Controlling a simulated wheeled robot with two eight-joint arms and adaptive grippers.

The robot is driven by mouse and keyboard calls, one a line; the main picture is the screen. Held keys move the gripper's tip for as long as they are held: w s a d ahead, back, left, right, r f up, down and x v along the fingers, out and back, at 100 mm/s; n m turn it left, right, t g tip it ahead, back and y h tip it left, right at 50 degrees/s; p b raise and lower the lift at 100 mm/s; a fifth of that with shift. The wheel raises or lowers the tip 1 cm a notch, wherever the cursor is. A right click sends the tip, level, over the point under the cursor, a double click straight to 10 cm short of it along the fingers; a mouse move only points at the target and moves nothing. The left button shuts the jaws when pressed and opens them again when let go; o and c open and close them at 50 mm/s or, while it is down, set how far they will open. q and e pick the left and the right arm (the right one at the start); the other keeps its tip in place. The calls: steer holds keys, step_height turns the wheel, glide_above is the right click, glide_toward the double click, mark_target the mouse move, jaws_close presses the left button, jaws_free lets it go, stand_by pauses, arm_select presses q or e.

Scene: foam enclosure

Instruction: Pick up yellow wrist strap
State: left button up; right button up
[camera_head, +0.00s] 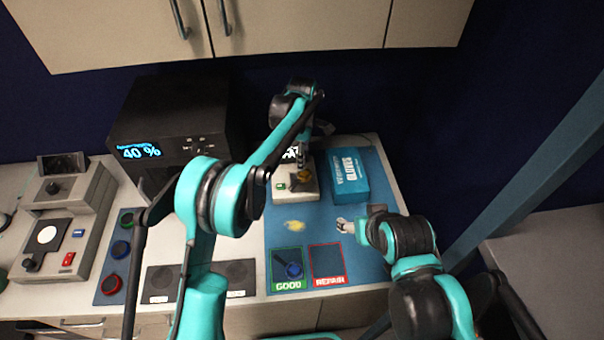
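A small pale yellow item (295,225), which looks like the yellow wrist strap, lies flat on the blue mat (285,243); its details are blurred. My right gripper (344,226) is just to its right, low over the mat and apart from it, pointing left. My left gripper (301,157) points down at the back of a cream device (296,190). An orange-yellow round piece (304,176) is on that device, just below the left fingertips; I cannot tell whether they touch it. Both grippers are too small to tell open from shut.
A blue box (349,176) stands behind the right gripper. A dark blue item (290,269) lies in the green GOOD square; the red REPAIR square (327,261) is empty. A black machine reading 40 % (172,125) stands at back left. Cabinets (290,28) hang above.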

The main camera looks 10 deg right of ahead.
mark_target(305, 173)
arm_select(q)
steer(key=shift+w+d+f+n, duration=0.1)
steer(key=shift+d+f+n, duration=0.2)
steer(key=shift+d+f, duration=0.25)
step_height(305, 173, down, 8)
steer(key=shift+w+a+r+b, duration=0.1)
steer(key=shift+a+b, duration=0.05)
steer(key=shift+b, duration=0.35)
steer(key=shift+r, duration=0.1)
steer(key=c, duration=1.1)
